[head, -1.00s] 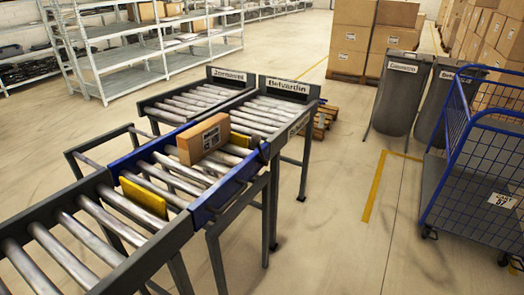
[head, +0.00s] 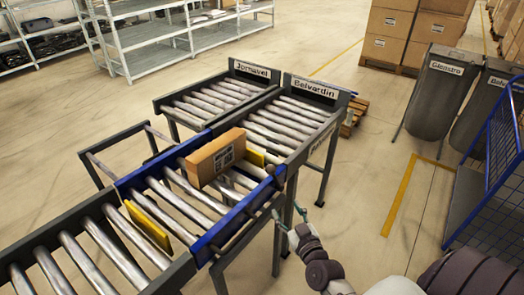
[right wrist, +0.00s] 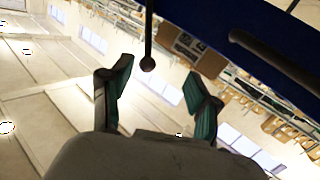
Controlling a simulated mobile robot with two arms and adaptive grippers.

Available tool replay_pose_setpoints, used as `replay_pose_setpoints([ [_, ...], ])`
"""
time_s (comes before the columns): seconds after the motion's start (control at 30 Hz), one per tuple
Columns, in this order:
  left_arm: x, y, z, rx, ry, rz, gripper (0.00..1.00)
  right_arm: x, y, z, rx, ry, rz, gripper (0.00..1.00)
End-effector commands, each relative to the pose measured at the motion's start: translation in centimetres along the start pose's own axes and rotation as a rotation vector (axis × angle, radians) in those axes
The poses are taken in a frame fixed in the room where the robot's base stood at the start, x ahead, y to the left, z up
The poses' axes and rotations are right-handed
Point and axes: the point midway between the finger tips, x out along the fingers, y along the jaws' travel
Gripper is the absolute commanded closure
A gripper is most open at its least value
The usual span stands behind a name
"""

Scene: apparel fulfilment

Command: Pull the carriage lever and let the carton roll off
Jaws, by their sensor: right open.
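The carton (head: 215,158), brown with a printed label, sits on the rollers of the blue-framed carriage (head: 208,243), near its far end. Yellow plates (head: 148,226) stand at the carriage's near end and behind the carton. My right gripper (head: 289,211) is just right of the carriage's far right corner, below the frame. In the right wrist view its teal-tipped fingers (right wrist: 158,68) are spread. The lever (right wrist: 148,64), a thin dark rod with a ball end, appears between the fingertips in that picture; contact cannot be told. My left gripper is out of view.
Two roller lanes, signed Jornavel (head: 252,69) and Belvardin (head: 310,87), lie beyond the carriage. A grey roller conveyor (head: 84,262) is on the near side. Grey bins (head: 435,95) and a blue cage trolley (head: 495,165) stand right. Floor between is clear.

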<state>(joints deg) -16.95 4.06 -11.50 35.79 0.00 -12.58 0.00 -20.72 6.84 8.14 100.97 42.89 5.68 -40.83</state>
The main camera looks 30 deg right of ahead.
Motion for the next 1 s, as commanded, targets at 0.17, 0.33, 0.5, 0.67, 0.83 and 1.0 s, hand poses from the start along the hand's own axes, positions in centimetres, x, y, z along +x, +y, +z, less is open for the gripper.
replay_pose_setpoints([
  [0.17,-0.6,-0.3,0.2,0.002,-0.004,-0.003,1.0,0.3,1.2,-3.7,-0.001,0.067,0.028,0.39],
  [0.33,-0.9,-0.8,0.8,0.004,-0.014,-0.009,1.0,2.4,1.3,-4.1,-0.001,0.071,0.029,0.39],
  [0.5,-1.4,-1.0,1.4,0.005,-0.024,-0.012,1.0,6.0,1.4,-4.3,-0.002,0.07,0.029,0.39],
  [0.67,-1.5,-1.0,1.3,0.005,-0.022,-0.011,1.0,9.3,1.5,-4.4,-0.002,0.069,0.028,0.39],
  [0.83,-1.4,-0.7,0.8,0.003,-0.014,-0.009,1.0,12.1,1.5,-4.4,-0.001,0.068,0.027,0.39],
  [1.0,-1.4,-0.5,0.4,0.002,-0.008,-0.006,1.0,13.5,1.5,-4.5,-0.002,0.067,0.028,0.39],
])
